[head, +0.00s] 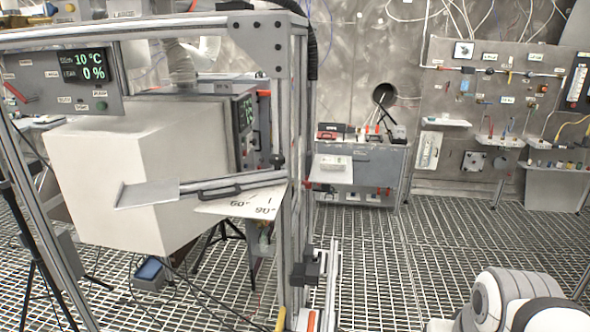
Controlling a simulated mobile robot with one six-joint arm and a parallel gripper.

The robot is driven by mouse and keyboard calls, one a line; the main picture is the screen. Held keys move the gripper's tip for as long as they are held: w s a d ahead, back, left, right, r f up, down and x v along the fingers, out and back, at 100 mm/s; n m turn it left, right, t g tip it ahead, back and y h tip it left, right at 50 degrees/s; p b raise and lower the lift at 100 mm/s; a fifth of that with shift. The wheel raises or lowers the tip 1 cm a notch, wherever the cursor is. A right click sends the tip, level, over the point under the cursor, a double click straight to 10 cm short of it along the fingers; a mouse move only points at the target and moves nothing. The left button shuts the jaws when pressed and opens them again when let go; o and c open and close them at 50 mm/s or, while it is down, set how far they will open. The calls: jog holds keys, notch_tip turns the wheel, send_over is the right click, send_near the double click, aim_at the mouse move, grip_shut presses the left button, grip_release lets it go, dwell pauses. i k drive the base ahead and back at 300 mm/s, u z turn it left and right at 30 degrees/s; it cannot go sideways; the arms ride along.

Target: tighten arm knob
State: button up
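A flat metal arm (235,183) with a black handle-like part (222,192) reaches left from the upright frame post (297,130), in front of a large white block. A white angle plate (245,205) marked 60° and 90° sits under it. A small dark part (277,161) sits at the post just above the arm's right end; I cannot tell whether it is the knob. A black clamp-like part (307,268) is lower on the post. My gripper is not in view; only white and black links of my arm show at the bottom right.
The white block (125,180) fills the left side of the frame. A control panel (65,80) reads 10 °C and 0 %. A grey cabinet (362,170) and a wall board with cables (500,95) stand behind. The grated floor (440,240) is open right of the post.

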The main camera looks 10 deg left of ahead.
aim_at(277, 160)
jog(key=k, duration=1)
jog(key=u, duration=0.75)
jog(key=i, duration=0.8)
jog(key=z, duration=0.1)
